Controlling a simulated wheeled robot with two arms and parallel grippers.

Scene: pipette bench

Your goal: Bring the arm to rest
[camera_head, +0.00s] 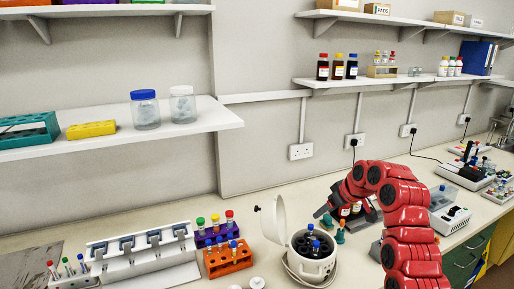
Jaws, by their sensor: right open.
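My right arm is red and comes in from the lower right, bent over the bench. Its dark gripper (322,212) hangs low above the bench, just right of the open centrifuge lid. The jaws are open and small in the picture, partly against the bottles behind; I see nothing held between them. My left gripper is not in view.
A white centrifuge (316,267) with its lid (274,219) up stands close below the gripper. An orange rack (228,260), a purple rack (216,237) and a pipette stand (150,263) are to the left. Lab devices (447,219) stand to the right. Shelves hang above.

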